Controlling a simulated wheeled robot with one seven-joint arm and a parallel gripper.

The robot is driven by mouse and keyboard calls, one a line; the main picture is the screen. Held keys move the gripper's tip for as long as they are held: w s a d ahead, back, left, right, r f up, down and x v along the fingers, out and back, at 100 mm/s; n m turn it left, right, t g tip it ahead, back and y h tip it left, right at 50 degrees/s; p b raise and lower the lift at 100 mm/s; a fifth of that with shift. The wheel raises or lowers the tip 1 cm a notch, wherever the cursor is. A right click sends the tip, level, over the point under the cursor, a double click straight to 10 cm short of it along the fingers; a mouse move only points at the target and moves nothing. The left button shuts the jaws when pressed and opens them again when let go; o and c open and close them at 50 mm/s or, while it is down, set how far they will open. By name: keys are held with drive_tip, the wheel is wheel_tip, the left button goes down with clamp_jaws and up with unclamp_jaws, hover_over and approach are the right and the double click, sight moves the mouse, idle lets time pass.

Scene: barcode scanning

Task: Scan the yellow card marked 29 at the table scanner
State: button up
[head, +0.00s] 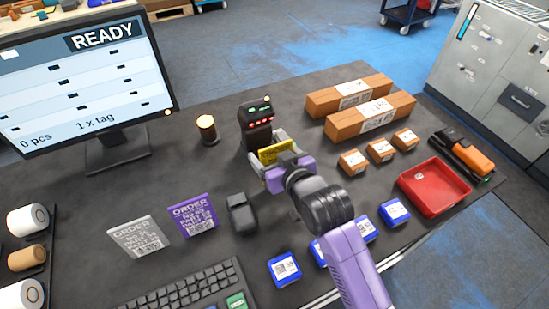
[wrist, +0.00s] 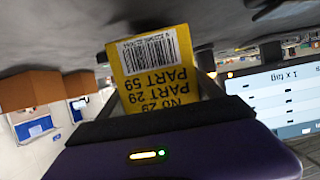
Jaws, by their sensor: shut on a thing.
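The yellow card (head: 275,151) is in my gripper (head: 279,165), which is shut on it, in front of the table scanner. In the wrist view the yellow card (wrist: 153,66) appears upside down, with a barcode and the text No 29, Part 29, Part 59. My gripper (wrist: 160,103) holds it by its text end. The table scanner (head: 256,122) is a black upright unit with a small lit green display and red lights. The card is close to the scanner's front; I cannot tell whether they touch.
A monitor (head: 85,75) reads READY, 0 pcs, 1 x tag. An amber lamp (head: 207,129) stands left of the scanner. Grey (head: 139,236) and purple (head: 193,214) order cards stand left. Brown boxes (head: 370,117), a red tray (head: 434,187) and blue boxes (head: 285,268) lie right and front.

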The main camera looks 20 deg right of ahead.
idle(0.3)
drive_tip(key=s+r+p, duration=0.9)
drive_tip(key=s+p, duration=0.2)
drive_tip(key=s, duration=0.1)
drive_tip(key=shift+s+r, duration=0.4)
